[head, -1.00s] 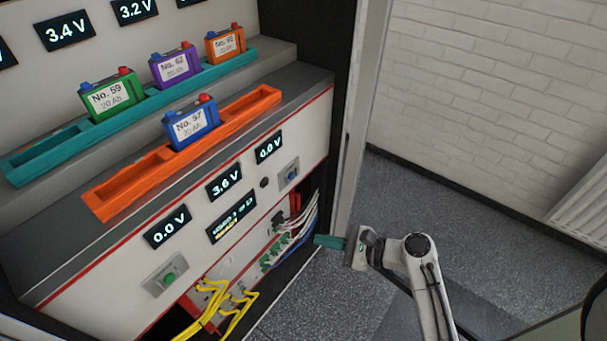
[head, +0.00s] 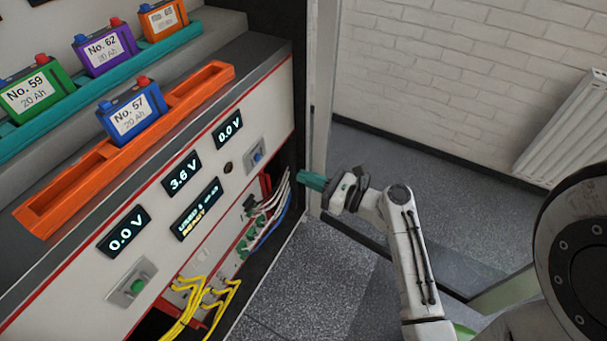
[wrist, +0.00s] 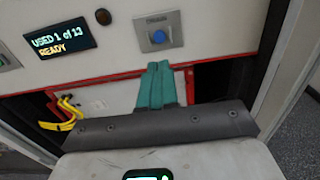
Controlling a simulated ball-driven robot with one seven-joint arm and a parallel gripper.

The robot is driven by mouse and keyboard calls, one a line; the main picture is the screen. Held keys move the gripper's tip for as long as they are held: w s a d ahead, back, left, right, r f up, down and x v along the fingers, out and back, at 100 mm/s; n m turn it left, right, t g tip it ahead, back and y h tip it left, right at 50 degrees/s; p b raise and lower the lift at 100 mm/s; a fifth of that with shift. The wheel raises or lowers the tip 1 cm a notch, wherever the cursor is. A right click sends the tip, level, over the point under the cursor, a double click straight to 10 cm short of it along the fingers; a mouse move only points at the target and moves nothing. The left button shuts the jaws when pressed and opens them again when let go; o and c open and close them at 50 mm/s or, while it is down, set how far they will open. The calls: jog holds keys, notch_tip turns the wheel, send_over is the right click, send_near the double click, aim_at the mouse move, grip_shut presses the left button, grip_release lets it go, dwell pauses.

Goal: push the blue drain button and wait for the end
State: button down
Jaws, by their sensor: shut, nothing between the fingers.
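The blue drain button (head: 256,156) sits on a small grey plate at the right end of the white front panel (head: 150,215). In the wrist view the blue button (wrist: 159,37) is just beyond my fingertips, with a visible gap in the picture. My gripper (head: 303,180) has teal fingers, shut and empty, pointing left towards the panel. In the wrist view the gripper (wrist: 158,66) lies below the button. The display (wrist: 61,39) reads "USED 1 of 13 READY". The blue battery No. 57 (head: 133,117) stands in the orange tray (head: 205,88).
A green button (head: 138,286) is at the panel's left. Other displays read 0.0 V, 3.6 V (head: 181,173) and 0.0 V. Yellow cables (head: 190,310) and white cables (head: 280,196) hang in the opening below. A cabinet post (head: 320,110) stands behind my gripper. Several batteries stand in the teal tray (head: 160,50).

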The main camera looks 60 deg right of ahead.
aim_at(259, 158)
jog(key=w, duration=1.1)
jog(key=shift+w+a+b, duration=0.25)
jog(key=shift+b, duration=0.15)
jog(key=shift+w, duration=0.1)
